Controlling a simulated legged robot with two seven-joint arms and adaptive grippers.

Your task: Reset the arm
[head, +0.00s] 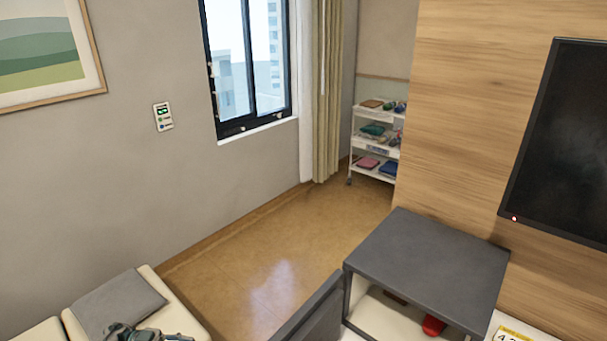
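Part of a dark grey mechanical piece, seemingly my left gripper (140,332), shows at the bottom left edge, in front of the cream sofa (175,318). It is cut off by the frame, and its fingers cannot be made out. I see nothing held in it. My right gripper is not in view.
A dark grey-topped cabinet (430,262) stands at lower right with a red item (433,325) inside. A dark panel (308,312) stands left of it. A grey cushion (118,300) lies on the sofa. A shelf cart (376,140) stands far back. The floor (270,260) between is clear.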

